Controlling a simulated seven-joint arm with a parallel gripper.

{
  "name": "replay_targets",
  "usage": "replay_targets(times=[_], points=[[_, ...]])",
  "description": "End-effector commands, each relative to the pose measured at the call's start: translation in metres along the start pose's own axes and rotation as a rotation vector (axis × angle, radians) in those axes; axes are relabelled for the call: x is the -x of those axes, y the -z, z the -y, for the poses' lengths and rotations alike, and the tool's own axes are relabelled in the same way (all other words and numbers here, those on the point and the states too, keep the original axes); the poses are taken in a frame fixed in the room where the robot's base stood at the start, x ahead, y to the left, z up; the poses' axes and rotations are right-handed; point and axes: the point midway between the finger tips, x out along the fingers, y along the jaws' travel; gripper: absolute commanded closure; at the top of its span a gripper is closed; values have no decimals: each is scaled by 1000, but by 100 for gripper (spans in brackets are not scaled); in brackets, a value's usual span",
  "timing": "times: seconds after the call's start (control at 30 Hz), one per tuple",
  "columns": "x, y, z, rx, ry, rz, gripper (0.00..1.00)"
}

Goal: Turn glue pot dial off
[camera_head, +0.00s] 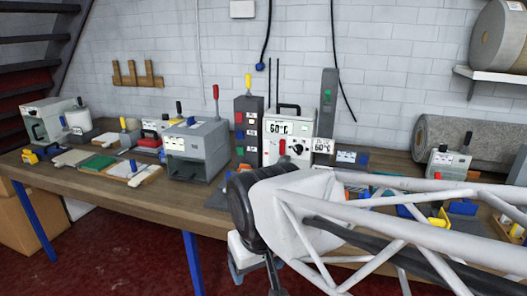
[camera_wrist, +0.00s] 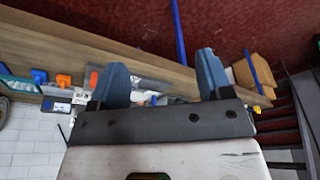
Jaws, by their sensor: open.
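A white box with a black handle and a 60°C label (camera_head: 287,132) stands on the bench near the middle of the head view. Its front has small dark dials (camera_head: 297,148) and a red lever or knob (camera_head: 282,147). I cannot tell for sure that it is the glue pot, nor read a dial setting. My arm covers the bench in front of it. My gripper (camera_wrist: 163,78) shows two blue fingers, spread apart with nothing held between them. In the head view, its white body hangs low in front of the bench edge.
A grey box machine with a red-tipped lever (camera_head: 196,150) stands left of the white box. A grey rug roll (camera_head: 465,140) lies at the right back. Pads and small tools crowd the bench (camera_head: 205,215); its front edge is partly bare.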

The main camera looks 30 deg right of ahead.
Motion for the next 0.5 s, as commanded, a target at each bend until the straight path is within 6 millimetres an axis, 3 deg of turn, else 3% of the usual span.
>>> replay_targets(times=[0.27, 0.5], points=[[-8, 52, -15, -124, -14, -88, 28], [-22, 125, -45, -304, -22, -226, 28]])
